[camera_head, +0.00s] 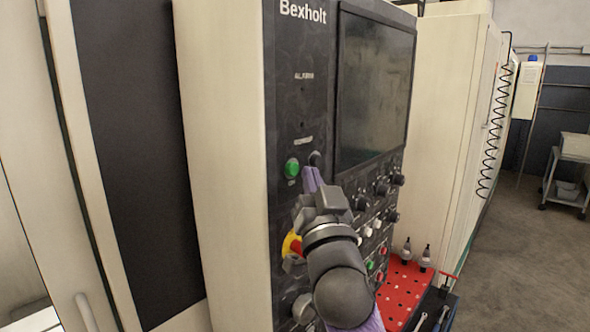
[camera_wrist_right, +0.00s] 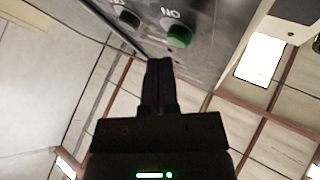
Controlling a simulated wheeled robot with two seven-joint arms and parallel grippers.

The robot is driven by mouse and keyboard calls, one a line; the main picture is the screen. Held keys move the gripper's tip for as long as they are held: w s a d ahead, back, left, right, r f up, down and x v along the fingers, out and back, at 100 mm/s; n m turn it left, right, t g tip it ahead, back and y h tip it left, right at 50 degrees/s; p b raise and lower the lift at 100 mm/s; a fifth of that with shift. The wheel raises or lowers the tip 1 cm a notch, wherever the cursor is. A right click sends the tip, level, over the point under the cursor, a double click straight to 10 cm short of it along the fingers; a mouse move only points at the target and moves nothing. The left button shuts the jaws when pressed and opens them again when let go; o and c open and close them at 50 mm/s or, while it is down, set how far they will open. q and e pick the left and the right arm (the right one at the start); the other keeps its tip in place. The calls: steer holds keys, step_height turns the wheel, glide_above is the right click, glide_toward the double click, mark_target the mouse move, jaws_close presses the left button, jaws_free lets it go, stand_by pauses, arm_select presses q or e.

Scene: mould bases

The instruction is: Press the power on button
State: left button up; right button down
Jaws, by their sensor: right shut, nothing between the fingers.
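The green power on button (camera_head: 292,168) sits on the dark front panel of the Bexholt machine (camera_head: 300,105). In the right wrist view the green button (camera_wrist_right: 179,36) shows with an upside-down "ON" label, and a black button (camera_wrist_right: 129,19) is beside it. My right gripper (camera_head: 311,180) is shut and empty, just right of and slightly below the green button in the head view. Its closed fingertips (camera_wrist_right: 158,62) point toward the panel, below and left of the green button in the wrist view. They appear apart from the button. My left gripper is not in view.
A red and yellow knob (camera_head: 292,245) is below, partly hidden by my right arm. A dark screen (camera_head: 374,88) and several knobs are to the right. A red perforated tray (camera_head: 398,292) with tool holders sits lower right. Open floor (camera_head: 520,250) lies beyond.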

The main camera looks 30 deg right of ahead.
steer(key=shift+w+a, duration=0.1)
steer(key=shift+w, duration=0.05)
stand_by(0.6)
steer(key=shift+w+a, duration=0.1)
steer(key=shift+w, duration=0.15)
steer(key=shift+w+a, duration=0.15)
steer(key=shift+w, duration=0.2)
stand_by(0.7)
steer(key=shift+s, duration=0.1)
steer(key=shift+s+d, duration=0.35)
steer(key=shift+s, duration=0.3)
steer(key=shift+s+d+p, duration=0.2)
steer(key=shift+s+d, duration=0.1)
steer(key=shift+s, duration=0.45)
steer(key=shift+s+d+p, duration=0.2)
steer(key=shift+s+d, duration=0.15)
steer(key=shift+s, duration=0.45)
steer(key=shift+s+d+p, duration=0.2)
steer(key=shift+s+d, duration=0.1)
steer(key=shift+s, duration=0.45)
